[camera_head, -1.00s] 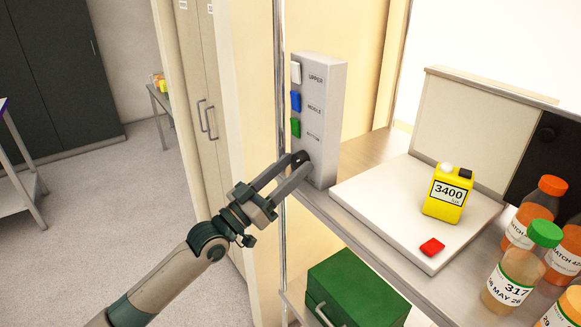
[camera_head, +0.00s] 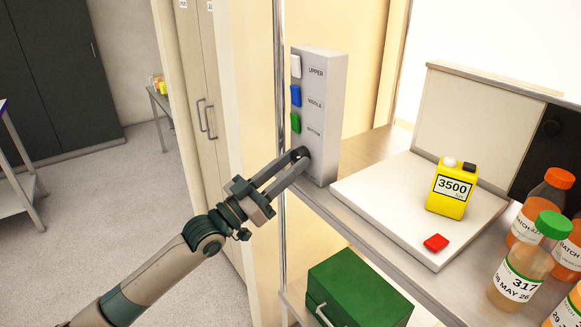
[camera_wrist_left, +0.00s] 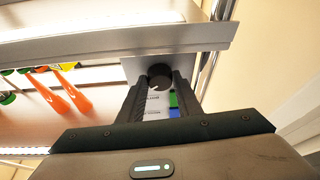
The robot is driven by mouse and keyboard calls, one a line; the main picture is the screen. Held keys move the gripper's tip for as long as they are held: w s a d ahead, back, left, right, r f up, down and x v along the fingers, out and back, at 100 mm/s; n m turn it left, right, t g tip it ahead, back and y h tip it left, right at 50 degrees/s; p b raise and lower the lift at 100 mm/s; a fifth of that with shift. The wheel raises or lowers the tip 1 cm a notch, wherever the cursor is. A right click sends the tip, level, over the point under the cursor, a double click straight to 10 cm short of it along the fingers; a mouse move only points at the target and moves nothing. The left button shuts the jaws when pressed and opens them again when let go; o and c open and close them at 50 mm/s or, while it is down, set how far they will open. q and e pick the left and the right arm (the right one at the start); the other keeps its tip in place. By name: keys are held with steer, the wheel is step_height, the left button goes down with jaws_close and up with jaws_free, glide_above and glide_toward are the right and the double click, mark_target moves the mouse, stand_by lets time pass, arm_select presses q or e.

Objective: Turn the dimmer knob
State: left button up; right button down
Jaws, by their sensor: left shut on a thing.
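The black dimmer knob (camera_head: 299,152) sits low on the grey switch panel (camera_head: 321,120), below white, blue and green switches labelled upper, middle and bottom. My left gripper (camera_head: 301,158) is shut on the knob, with one finger on each side. In the left wrist view the round knob (camera_wrist_left: 160,76) shows between the two fingertips, with a light mark on its face. My right gripper is not in view.
A white board (camera_head: 385,205) with a red block (camera_head: 435,243) lies on the shelf. Several juice bottles (camera_head: 515,270) stand at the right. A green box (camera_head: 355,292) sits on the lower shelf. A metal post (camera_head: 280,120) stands just left of the panel.

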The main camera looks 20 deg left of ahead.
arm_select(q)
steer(key=o, duration=1)
steer(key=shift+o, duration=0.2)
steer(key=b+v, duration=0.6)
steer(key=v, duration=1.1)
steer(key=shift+b, duration=0.3)
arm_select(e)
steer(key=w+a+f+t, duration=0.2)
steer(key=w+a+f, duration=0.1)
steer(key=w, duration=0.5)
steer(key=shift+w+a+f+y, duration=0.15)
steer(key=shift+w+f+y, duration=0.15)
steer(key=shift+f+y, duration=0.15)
arm_select(q)
steer(key=shift+s+a+f, duration=0.1)
steer(key=shift+a, duration=0.05)
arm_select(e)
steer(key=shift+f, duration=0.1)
